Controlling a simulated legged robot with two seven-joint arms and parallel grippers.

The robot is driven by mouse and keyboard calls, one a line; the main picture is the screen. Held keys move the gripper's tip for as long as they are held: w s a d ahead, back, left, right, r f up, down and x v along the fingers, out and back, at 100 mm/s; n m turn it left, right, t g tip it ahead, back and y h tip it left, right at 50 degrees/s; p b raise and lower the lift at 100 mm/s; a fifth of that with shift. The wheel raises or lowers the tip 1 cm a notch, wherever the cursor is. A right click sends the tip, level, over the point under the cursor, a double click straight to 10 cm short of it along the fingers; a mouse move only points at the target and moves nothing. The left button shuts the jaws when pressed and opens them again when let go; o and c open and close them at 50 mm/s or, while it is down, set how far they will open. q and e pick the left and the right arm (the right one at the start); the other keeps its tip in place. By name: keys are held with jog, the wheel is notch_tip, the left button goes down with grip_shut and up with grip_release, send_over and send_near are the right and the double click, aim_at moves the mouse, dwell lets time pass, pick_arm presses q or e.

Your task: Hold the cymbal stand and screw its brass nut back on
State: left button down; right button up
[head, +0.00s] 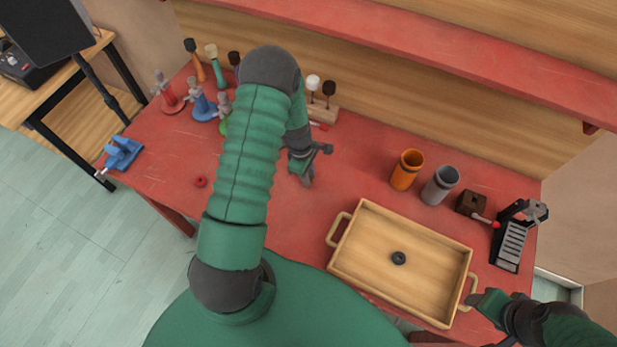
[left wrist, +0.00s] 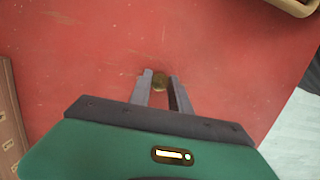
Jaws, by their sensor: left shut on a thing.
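My left gripper (head: 306,178) is above the red table near its middle, pointing down. In the left wrist view, its two fingers (left wrist: 160,84) are closed on a small brass-coloured piece, which looks like the brass nut (left wrist: 159,82). The nut cannot be made out in the head view. Three small stands with round bases, a red one (head: 170,101), a blue one (head: 202,107) and a partly hidden green one (head: 225,124), stand at the back left. I cannot tell which is the cymbal stand. My right gripper (head: 473,298) is beside the tray's right handle; its jaws are unclear.
A wooden tray (head: 345,270) with a dark ring (head: 398,258) lies front right. A red ring (head: 200,181) and a blue clamp (head: 122,154) lie left.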

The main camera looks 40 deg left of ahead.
pick_arm(q)
jog(key=shift+w+d+r, duration=0.1)
jog(key=shift+r, duration=0.35)
jog(key=shift+s+r+b, duration=0.25)
jog(key=shift+r, duration=0.25)
jog(key=shift+s+r+b, duration=0.2)
jog(key=shift+r+b, duration=0.05)
jog(key=shift+r, duration=0.2)
jog(key=s+b, duration=0.1)
jog(key=s, duration=0.4)
jog(key=s+r+b, duration=0.1)
jog(key=s, duration=0.4)
jog(key=s+b, duration=0.1)
jog(key=s, duration=0.3)
jog(key=shift+s+r, duration=0.2)
jog(key=shift+s, duration=0.2)
jog(key=shift+s+r, duration=0.1)
jog(key=shift+s, duration=0.15)
jog(key=shift+w, duration=0.1)
jog(key=w+d+r+m+g+y, duration=0.1)
jog(key=w+d+r+m, duration=0.3)
jog(key=w+d+m, duration=0.4)
jog(key=w+d+r+m+g, duration=0.1)
jog(key=w+d+r+m, duration=0.4)
jog(key=m, duration=0.8)
jog(key=w+d, duration=0.3)
jog(key=d, duration=0.1)
jog(key=shift+r+y, duration=0.15)
jog(key=shift+y, duration=0.25)
